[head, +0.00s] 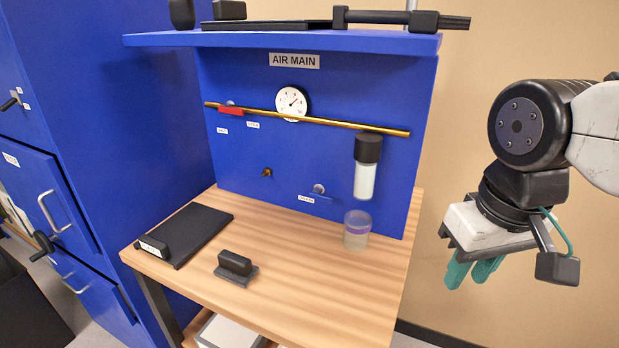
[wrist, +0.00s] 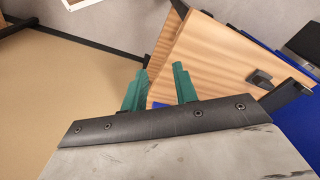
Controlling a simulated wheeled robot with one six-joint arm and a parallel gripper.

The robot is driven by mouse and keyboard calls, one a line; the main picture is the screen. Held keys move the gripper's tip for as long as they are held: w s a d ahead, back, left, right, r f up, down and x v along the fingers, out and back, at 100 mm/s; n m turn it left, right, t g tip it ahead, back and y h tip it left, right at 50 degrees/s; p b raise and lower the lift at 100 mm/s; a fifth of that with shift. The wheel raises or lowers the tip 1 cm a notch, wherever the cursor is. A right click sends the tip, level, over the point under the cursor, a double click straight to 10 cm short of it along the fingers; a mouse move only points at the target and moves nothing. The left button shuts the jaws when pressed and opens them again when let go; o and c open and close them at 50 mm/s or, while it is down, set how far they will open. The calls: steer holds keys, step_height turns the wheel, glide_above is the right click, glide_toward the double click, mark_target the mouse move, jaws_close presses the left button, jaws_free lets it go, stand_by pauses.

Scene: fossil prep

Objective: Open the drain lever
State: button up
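The blue panel under the AIR MAIN sign carries a small drain lever (head: 320,198). It is blue with a round grey pivot, beside a white label (head: 306,199) that seems to read DRAIN. Its exact setting is too small to tell. Above and right of it hangs a filter (head: 365,180) with a black cap and clear bowl. A clear cup (head: 357,232) stands on the bench below the filter. My gripper (head: 472,273) is right of the bench, well apart from the lever. In the wrist view its teal fingers (wrist: 160,90) are apart with nothing between them.
A brass pipe (head: 340,122) with a red handle (head: 231,110) and a gauge (head: 292,103) crosses the panel. A black tray (head: 190,233) and black block (head: 235,265) lie on the wooden bench (head: 300,290). Blue cabinets (head: 110,130) stand left.

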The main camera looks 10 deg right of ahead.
stand_by(0.3)
steer(key=c, duration=0.5)
steer(key=shift+a+f, duration=0.1)
steer(key=shift+a, duration=0.15)
jaws_close()
steer(key=w+a+f+n+t+h, duration=0.2)
steer(key=w+f+n, duration=0.3)
steer(key=w+n, duration=0.3)
steer(key=w+a+f+n+t+h, duration=0.2)
steer(key=w+a+f+n+h, duration=0.2)
steer(key=w+n, duration=0.4)
steer(key=w+a+f+n+t+h, duration=0.2)
steer(key=w+a+f+n+h, duration=0.2)
steer(key=w+f+n, duration=0.3)
steer(key=shift+w+a+f+n+t, duration=0.3)
steer(key=shift+w+a+f+n, duration=0.1)
steer(key=shift+w+a, duration=0.2)
steer(key=w+a+n+t, duration=0.1)
steer(key=w+a+n+t+y, duration=0.1)
steer(key=w, duration=0.1)
steer(key=w+a+n+t, duration=0.1)
steer(key=n, duration=0.1)
steer(key=shift+w+a+r, duration=0.2)
steer(key=shift+a+r, duration=0.05)
steer(key=shift+a, duration=0.15)
steer(key=shift+w+a+r+n+t+y, duration=0.15)
steer(key=shift+w+a+n+t+y, duration=0.2)
steer(key=shift+n, duration=0.25)
steer(key=shift+s, duration=0.1)
